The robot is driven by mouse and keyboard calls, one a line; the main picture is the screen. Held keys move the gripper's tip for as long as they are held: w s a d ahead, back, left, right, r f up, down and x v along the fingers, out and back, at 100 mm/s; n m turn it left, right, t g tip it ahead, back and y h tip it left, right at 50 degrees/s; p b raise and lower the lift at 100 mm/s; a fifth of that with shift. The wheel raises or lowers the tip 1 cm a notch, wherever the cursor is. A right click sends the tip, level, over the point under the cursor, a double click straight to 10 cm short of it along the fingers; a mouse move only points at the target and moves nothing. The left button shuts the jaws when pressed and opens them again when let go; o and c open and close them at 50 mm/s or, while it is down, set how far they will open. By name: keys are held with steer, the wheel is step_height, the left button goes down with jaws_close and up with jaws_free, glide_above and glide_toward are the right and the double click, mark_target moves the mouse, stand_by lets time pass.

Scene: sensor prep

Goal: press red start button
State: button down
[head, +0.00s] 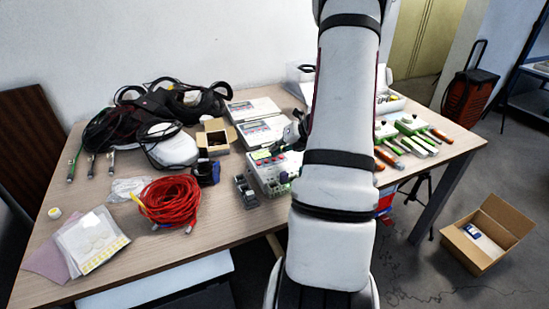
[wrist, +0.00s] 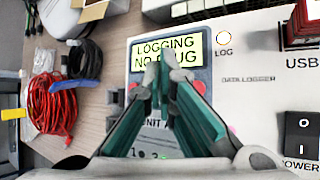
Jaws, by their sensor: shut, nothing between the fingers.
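The data logger (wrist: 262,100) is a white box under my gripper, with a lit yellow-green display (wrist: 150,45) reading "LOGGING" and "NO PLUG", its lower line partly covered. A red round part (wrist: 199,87), perhaps the start button, shows just right of my fingers; another bit of red shows to their left. My gripper (wrist: 165,62) is shut and empty, its green-sided fingers over the logger's face and overlapping the display's lower edge. I cannot tell whether the fingertips touch the face. In the head view, the logger (head: 265,168) stands at the table's middle, partly hidden by my arm.
A black power switch (wrist: 302,135) and a USB port are on the logger's right. A red cable coil (head: 170,200) lies left on the table (head: 150,258). Two similar white devices (head: 255,108) stand behind the logger. Green-and-white tools (head: 412,126) lie right of my arm.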

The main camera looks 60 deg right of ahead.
mark_target(276, 158)
steer(key=shift+r, duration=0.4)
step_height(276, 158, up, 5)
steer(key=p, duration=0.4)
stand_by(0.9)
